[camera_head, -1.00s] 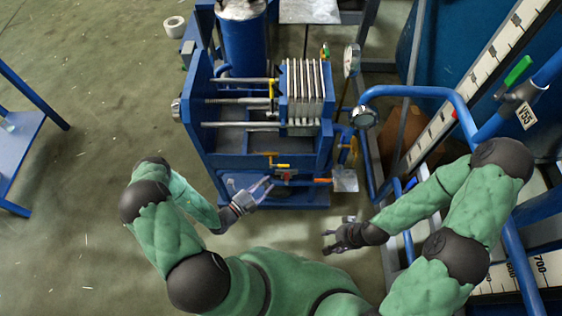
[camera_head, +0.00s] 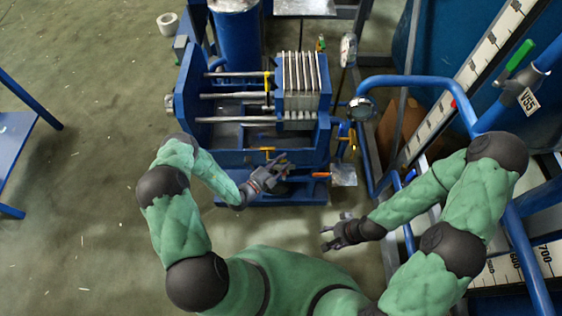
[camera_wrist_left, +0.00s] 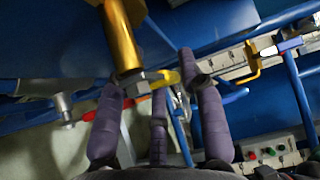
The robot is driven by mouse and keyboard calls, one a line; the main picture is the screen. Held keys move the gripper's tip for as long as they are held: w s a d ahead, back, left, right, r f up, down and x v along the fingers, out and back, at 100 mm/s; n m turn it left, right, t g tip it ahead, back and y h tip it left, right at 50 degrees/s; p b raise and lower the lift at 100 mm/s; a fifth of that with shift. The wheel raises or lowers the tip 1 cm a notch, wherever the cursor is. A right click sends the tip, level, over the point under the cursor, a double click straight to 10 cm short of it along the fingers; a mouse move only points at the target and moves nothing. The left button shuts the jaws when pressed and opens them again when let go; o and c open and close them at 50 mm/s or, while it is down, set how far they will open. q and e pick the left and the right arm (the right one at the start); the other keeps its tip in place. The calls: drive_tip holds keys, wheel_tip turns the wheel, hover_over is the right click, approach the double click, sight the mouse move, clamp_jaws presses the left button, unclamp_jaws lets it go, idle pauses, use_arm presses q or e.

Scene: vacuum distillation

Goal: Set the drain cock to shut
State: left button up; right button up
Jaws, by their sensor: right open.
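A blue filter press (camera_head: 225,157) has a yellow-handled brass cock on its front, seen from close by in the left wrist view (camera_wrist_left: 121,35). Its yellow lever (camera_wrist_left: 166,78) lies crosswise at the end of the brass body. My left gripper (camera_head: 284,164) is at the press front, just below a small yellow handle (camera_head: 266,149). In the wrist view its purple fingers (camera_wrist_left: 150,80) are spread, with the lever between them; contact is unclear. A red-orange lever (camera_head: 321,174) sits to the right. I cannot tell which is the drain cock. My right gripper (camera_head: 328,239) is open and empty above the floor.
A clear container (camera_head: 343,175) stands right of the press. A green-handled valve tagged V55 (camera_head: 528,100) is at far right. The floor at left is open.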

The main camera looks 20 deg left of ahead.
use_arm(q)
clamp_jaws()
